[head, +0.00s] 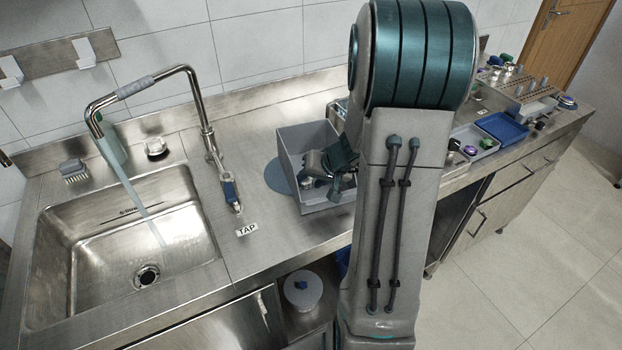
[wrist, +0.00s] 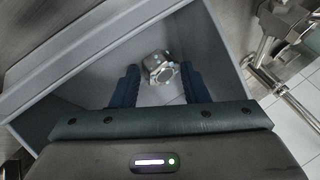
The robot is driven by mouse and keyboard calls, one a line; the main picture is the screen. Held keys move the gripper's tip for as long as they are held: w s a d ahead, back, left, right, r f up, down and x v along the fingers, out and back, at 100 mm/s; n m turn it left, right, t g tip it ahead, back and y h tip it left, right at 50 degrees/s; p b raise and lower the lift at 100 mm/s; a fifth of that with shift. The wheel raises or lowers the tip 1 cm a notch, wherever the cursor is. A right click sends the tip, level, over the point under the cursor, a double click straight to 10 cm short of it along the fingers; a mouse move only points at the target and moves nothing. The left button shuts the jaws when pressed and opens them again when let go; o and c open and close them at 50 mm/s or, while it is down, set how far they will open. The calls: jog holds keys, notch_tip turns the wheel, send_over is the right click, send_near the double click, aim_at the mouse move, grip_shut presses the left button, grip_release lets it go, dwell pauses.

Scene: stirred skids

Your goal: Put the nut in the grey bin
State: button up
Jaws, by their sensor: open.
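The grey bin (head: 292,150) stands on the steel counter, to the right of the sink. My gripper (head: 322,172) reaches down into it, and my arm hides part of its right side. In the wrist view the bin's inner wall (wrist: 105,60) surrounds the fingers. The silvery metal nut (wrist: 158,68) is inside the bin's outline, between the two dark blue fingertips. The fingers are open, with a gap on the nut's left; the right fingertip is very close to it. I cannot tell whether the nut touches the bin floor.
A sink (head: 130,245) with a curved tap (head: 196,95) and a falling stream of water is at left. A blue-handled valve (head: 230,190) stands left of the bin. A blue tray (head: 502,128) and several small items lie at the far right.

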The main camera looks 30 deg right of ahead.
jog(key=shift+s+d+f, duration=0.1)
jog(key=shift+s+f, duration=0.2)
jog(key=shift+f, duration=0.15)
jog(key=shift+r+p, duration=0.4)
jog(key=shift+p, duration=0.3)
jog(key=w+v, duration=0.1)
jog(key=v, duration=1)
jog(key=s+a+r+n+g+h, duration=0.1)
jog(key=s+a+r+n, duration=0.1)
jog(key=s+a, duration=0.5)
jog(key=s+a+r+n+g+h, duration=0.2)
jog(key=s+a+r, duration=0.2)
jog(key=s+a, duration=0.3)
jog(key=shift+a+n+p, duration=0.3)
jog(key=shift+a+n, duration=0.1)
jog(key=shift+a, duration=0.35)
jog(key=shift+s+r, duration=0.1)
